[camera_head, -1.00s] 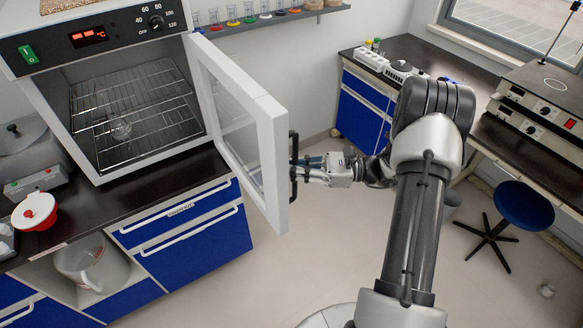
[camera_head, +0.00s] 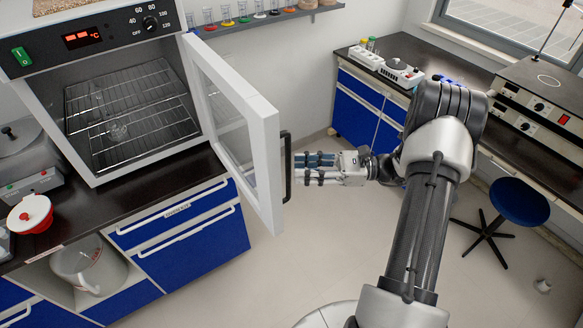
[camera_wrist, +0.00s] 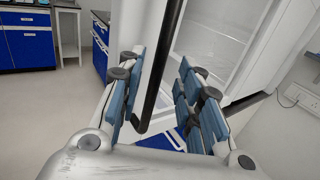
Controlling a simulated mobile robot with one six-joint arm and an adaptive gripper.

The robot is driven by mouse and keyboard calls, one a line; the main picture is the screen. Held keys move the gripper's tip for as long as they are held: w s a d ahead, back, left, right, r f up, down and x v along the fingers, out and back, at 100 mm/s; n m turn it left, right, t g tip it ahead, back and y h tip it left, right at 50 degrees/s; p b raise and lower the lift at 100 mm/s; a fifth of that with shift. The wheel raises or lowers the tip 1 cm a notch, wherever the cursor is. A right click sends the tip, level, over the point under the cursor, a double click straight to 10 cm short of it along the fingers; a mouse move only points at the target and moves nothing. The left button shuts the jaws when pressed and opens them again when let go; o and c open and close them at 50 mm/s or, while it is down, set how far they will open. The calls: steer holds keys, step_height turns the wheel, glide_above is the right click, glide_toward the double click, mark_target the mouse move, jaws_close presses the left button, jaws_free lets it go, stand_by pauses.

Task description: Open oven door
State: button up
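The oven (camera_head: 105,25) stands on the counter at the left in the head view. Its white-framed glass door (camera_head: 265,165) is swung wide open, showing the inside. A black bar handle (camera_head: 287,165) is on the door's outer face. My gripper (camera_head: 298,168) is just right of the handle, with its fingertips close to it. In the wrist view my gripper (camera_wrist: 160,95) has its blue-padded fingers spread apart. The handle (camera_wrist: 160,65) shows between them in the picture, with gaps on both sides, and nothing is gripped.
A red-and-white bowl (camera_head: 30,213) sits on the black counter (camera_head: 125,200). Blue cabinets (camera_head: 195,250) are below. A blue stool (camera_head: 515,203) stands at the right. Floor between is clear.

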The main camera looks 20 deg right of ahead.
steer(key=v, duration=0.7)
steer(key=shift+d, duration=0.3)
steer(key=shift+s, duration=0.1)
